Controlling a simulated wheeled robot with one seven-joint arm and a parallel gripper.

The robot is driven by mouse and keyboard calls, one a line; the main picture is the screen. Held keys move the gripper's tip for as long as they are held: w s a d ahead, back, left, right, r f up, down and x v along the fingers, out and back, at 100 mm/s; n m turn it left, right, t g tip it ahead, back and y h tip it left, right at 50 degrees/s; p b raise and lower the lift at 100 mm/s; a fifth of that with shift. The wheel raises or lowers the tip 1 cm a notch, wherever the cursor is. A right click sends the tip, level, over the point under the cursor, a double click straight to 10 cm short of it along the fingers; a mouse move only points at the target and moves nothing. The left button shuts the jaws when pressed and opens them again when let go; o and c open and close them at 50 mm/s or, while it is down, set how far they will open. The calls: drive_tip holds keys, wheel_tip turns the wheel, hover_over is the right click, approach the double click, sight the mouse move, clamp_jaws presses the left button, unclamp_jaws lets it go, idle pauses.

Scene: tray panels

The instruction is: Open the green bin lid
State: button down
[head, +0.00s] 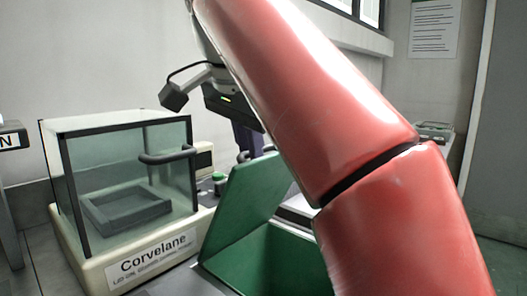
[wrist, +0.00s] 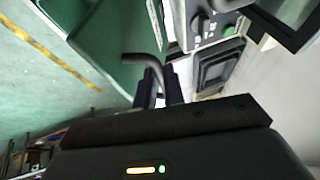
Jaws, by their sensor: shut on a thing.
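The green bin (head: 270,262) stands low in the middle of the head view. Its green lid (head: 243,200) is raised and tilted up, with the green inside showing below it. The lid also fills the upper left of the wrist view (wrist: 112,42). A dark bent handle (wrist: 148,62) is at the lid's edge, between my fingers. My gripper (wrist: 161,84) is shut on this handle. In the head view, my gripper (head: 250,146) is beyond the lid's upper edge, and my red arm hides the bin's right part.
A glass-walled box labelled Corvelane (head: 128,180), with a handle and a grey tray inside, stands left of the bin. A green button (head: 219,177) sits on its panel. A wall is behind. Open floor (wrist: 40,90) shows at left in the wrist view.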

drive_tip(key=shift+w+a+f, duration=0.1)
drive_tip(key=shift+w+a, duration=0.35)
drive_tip(key=shift+a, duration=0.2)
drive_tip(key=shift+w+a+f, duration=0.1)
drive_tip(key=shift+w+a, duration=0.35)
drive_tip(key=shift+a, duration=0.2)
drive_tip(key=c, duration=1.6)
unclamp_jaws()
drive_tip(key=shift+w+a, duration=0.15)
drive_tip(key=shift+o, duration=0.6)
drive_tip(key=shift+r, duration=0.2)
drive_tip(key=shift+d+r, duration=0.1)
drive_tip(key=shift+d, duration=0.25)
